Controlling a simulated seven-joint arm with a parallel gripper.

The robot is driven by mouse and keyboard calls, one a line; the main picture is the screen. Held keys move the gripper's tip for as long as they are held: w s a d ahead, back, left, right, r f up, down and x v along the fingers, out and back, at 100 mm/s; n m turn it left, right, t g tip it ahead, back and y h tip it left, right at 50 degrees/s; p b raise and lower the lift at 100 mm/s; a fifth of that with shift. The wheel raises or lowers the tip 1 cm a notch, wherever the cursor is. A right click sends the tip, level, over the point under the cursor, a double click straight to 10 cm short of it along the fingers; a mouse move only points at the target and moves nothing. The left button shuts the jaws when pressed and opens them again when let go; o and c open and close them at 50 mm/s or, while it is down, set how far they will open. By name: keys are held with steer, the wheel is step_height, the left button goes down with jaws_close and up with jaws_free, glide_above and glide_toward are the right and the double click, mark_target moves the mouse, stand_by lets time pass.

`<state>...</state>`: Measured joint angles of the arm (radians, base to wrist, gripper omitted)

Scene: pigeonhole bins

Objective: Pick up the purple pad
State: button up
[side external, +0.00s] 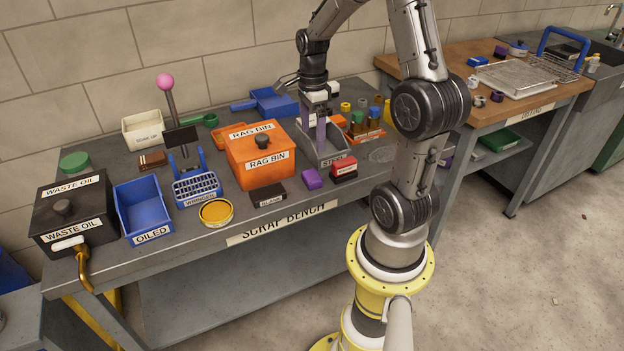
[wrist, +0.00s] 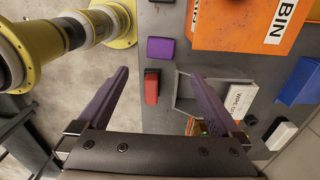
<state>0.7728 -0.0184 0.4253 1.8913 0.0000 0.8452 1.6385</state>
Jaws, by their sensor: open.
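The purple pad (side external: 312,178) lies flat on the grey bench, in front of the grey open bin (side external: 336,158) and just left of a small red block (side external: 343,171). The wrist view shows the pad (wrist: 160,48) whole and uncovered, beyond the fingertips. My gripper (side external: 316,146) points down over the grey bin, behind the pad in the side view. Its two purple fingers (wrist: 161,73) are spread wide with nothing held between them. The fingertips' exact height over the bin cannot be told.
The orange rag bin (side external: 260,160) stands left of the pad, with a dark block (side external: 268,194) in front of it. Bottles in an orange rack (side external: 365,132) stand right of the grey bin.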

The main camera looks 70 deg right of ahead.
glide_above(312, 175)
steer(key=f, duration=0.7)
steer(key=shift+s+d+f, duration=0.1)
steer(key=shift+s+f, duration=0.1)
steer(key=shift+f, duration=0.1)
steer(key=shift+w+f, duration=0.2)
steer(key=shift+f, duration=2.85)
steer(key=c, duration=1.3)
steer(key=shift+o, duration=0.2)
steer(key=shift+r, duration=0.1)
